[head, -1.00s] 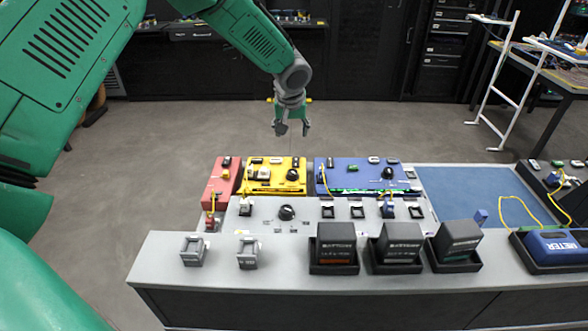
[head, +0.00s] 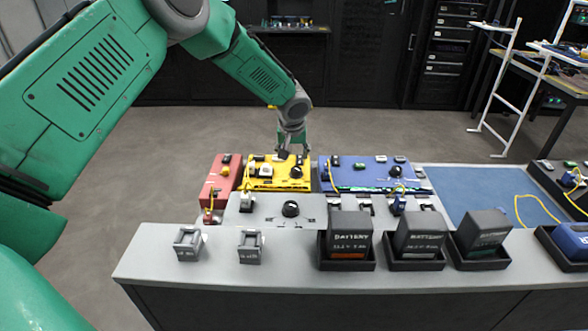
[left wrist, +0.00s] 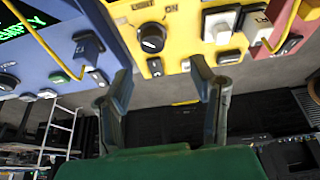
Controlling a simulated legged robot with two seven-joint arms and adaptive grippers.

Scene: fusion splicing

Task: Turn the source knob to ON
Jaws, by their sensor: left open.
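The yellow box (head: 265,184) stands at the back of the bench and carries a black round knob (head: 296,172), which I take to be the source knob. In the left wrist view the knob (left wrist: 152,38) has a pale pointer line, and the words "LIGHT" and "ON" are printed near it. My left gripper (head: 292,150) is above the back edge of the yellow box, pointing down. In the left wrist view its fingers (left wrist: 163,70) are apart and empty, with the knob beyond them, not touched. My right gripper is not in view.
A red box (head: 219,182) and a blue box (head: 355,178) flank the yellow one, with yellow cables nearby. A grey panel (head: 262,211) with another black knob (head: 290,208) lies in front. Battery blocks (head: 350,235) stand on the front ledge. A blue mat (head: 465,190) is right.

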